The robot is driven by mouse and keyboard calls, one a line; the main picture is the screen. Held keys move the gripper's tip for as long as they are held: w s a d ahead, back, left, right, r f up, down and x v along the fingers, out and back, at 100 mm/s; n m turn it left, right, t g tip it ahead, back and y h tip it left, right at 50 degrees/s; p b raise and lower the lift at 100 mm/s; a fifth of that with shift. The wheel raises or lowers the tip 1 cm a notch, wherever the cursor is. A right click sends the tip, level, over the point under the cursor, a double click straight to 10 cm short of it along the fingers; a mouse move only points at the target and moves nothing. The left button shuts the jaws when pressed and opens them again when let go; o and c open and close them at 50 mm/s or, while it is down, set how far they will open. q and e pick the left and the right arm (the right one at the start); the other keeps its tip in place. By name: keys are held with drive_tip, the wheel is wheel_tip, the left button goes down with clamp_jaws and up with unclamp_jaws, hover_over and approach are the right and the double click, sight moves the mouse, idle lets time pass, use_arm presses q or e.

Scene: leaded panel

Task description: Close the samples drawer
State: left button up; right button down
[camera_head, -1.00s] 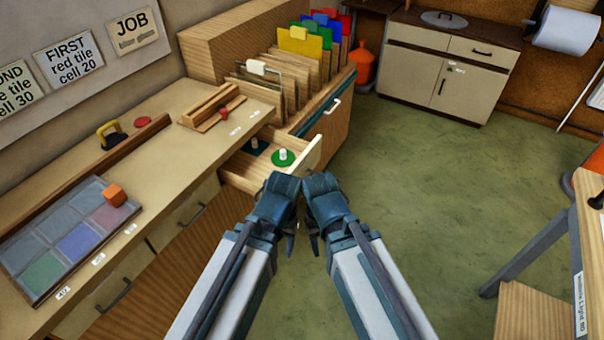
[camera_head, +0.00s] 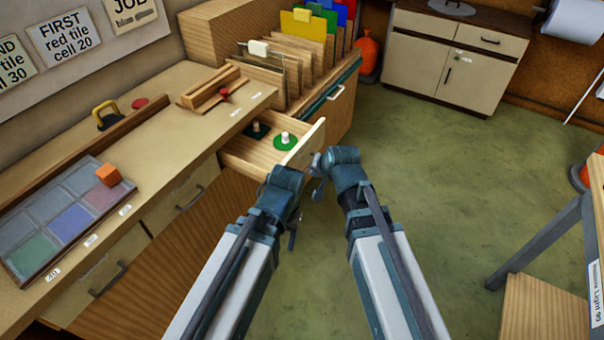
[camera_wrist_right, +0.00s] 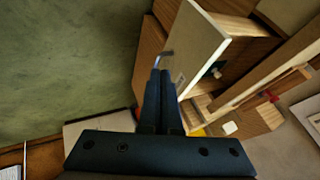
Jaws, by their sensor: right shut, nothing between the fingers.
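The open drawer (camera_head: 252,158) sticks out of the bench below the file rack.
Two drawers with dark handles (camera_head: 190,198) (camera_head: 108,279) are shut along the bench. Green floor (camera_head: 450,190) is clear to the right, up to a table (camera_head: 540,243).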

use_arm(q)
wheel_tip(320, 180, down, 8)
drive_tip(key=b, duration=0.7)
drive_tip(key=shift+b, duration=0.4)
use_arm(e)
drive_tip(key=w+a+f, duration=0.5)
drive_tip(key=w+f, duration=0.2)
drive_tip(key=f, duration=0.1)
drive_tip(key=shift+w+a, duration=0.25)
drive_tip(key=shift+a, duration=0.1)
